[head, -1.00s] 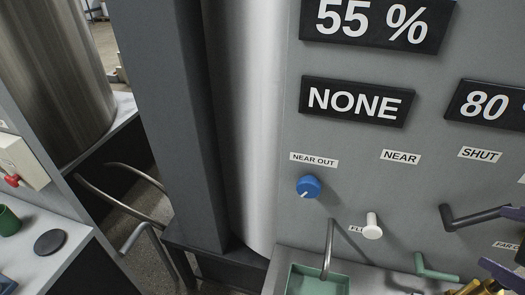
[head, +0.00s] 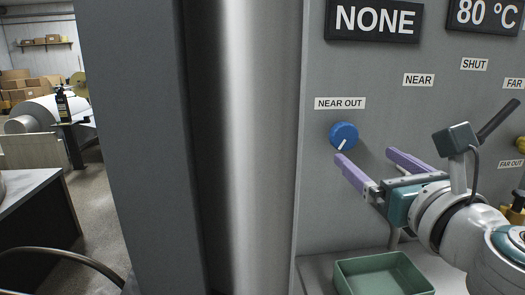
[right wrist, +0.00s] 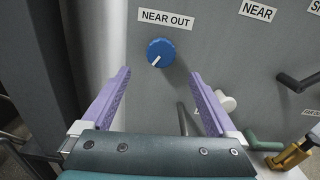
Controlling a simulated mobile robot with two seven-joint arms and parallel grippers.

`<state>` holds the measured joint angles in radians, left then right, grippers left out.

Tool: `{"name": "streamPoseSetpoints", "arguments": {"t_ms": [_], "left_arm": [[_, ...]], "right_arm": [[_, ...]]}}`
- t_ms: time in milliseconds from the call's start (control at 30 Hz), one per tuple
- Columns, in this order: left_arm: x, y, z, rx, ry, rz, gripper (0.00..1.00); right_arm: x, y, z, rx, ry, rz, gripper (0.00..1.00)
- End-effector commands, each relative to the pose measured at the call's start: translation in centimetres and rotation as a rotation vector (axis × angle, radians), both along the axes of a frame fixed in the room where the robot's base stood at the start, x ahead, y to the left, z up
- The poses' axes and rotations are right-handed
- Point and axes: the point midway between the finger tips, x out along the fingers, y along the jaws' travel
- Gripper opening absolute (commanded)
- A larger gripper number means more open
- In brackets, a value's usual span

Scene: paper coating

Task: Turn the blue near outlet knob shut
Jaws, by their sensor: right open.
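The blue near outlet knob (head: 343,135) sits on the grey panel under the "NEAR OUT" label (head: 340,103). Its white pointer line points down and to the left. It also shows in the right wrist view (right wrist: 161,50), beyond and between the fingertips. My right gripper (head: 368,157) is open and empty, its two purple fingers reaching toward the panel just below and right of the knob in the head view. In the right wrist view the fingers (right wrist: 160,74) stand apart, with the knob clear of both. My left gripper is not in view.
A green tray (head: 382,275) stands below the knob. A white knob (right wrist: 228,102), a dark lever (right wrist: 297,82), a green handle (right wrist: 262,142) and a yellow fitting (right wrist: 290,155) are to the right. A large steel cylinder (head: 265,150) stands left of the panel.

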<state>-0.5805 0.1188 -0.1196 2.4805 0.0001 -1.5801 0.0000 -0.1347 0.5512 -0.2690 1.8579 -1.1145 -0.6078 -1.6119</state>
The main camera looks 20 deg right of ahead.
Motion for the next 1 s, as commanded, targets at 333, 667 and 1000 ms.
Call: {"name": "streamPoseSetpoints", "arguments": {"t_ms": [333,667,1000], "left_arm": [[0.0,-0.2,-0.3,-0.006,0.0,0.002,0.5],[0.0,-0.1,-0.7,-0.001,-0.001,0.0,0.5],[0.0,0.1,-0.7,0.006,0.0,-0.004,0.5]], "right_arm": [[6.0,-1.5,0.1,0.006,-0.003,-0.004,0.94],[8.2,-2.0,0.0,0.007,0.0,-0.001,0.94],[8.1,-2.0,0.0,0.007,0.0,-0.002,0.78]]}}
